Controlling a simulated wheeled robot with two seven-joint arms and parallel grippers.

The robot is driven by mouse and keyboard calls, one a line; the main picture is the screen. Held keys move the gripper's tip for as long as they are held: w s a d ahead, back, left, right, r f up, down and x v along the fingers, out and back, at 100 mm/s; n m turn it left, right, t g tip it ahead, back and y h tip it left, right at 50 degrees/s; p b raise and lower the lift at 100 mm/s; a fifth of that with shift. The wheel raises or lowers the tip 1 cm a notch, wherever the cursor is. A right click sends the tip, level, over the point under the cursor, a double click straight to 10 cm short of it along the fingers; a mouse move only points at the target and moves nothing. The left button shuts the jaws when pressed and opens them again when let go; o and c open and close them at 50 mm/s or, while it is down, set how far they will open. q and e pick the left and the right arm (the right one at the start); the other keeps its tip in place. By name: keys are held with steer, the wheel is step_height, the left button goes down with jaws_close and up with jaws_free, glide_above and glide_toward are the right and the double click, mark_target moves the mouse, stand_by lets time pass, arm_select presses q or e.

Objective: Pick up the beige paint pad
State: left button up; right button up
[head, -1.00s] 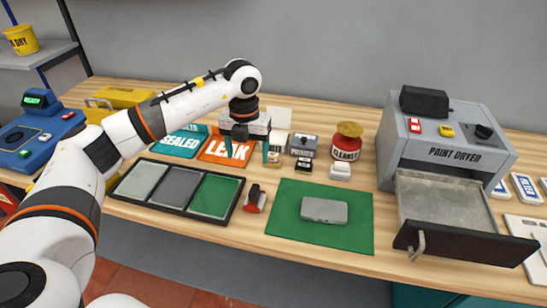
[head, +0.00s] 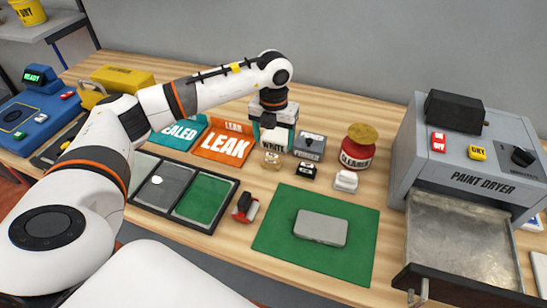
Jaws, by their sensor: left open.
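A small beige-topped block, which looks like the beige paint pad (head: 271,160), lies on the wooden bench in front of a white box marked WHITE (head: 273,142). My left gripper (head: 272,134) is open and points down above and just behind the pad, close to the white box. Its fingertips are partly lost against the box, so I cannot tell whether they touch it. No pad shows between the fingers. A black pad (head: 308,170) and a white pad (head: 346,181) lie to the right. My right gripper is not in view.
A grey powder box (head: 309,144) and a red cleaner jar (head: 358,148) stand close on the right. A green mat (head: 275,232) bears a grey case (head: 320,228).

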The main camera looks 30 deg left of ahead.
mark_target(272, 155)
arm_select(q)
step_height(272, 155, down, 3)
steer(key=shift+w+r, duration=0.1)
steer(key=shift+r, duration=0.05)
steer(key=f, duration=0.1)
steer(key=f+p, duration=0.1)
steer(key=f, duration=0.2)
steer(key=shift+s+a+f, duration=0.1)
steer(key=shift+s+a, duration=0.1)
steer(key=shift+s, duration=0.1)
steer(key=shift+w+f, duration=0.1)
steer(key=shift+f, duration=0.3)
steer(key=shift+c, duration=0.2)
steer(key=c, duration=1)
step_height(272, 155, up, 10)
steer(key=shift+r+b, duration=0.1)
steer(key=shift+b, duration=0.35)
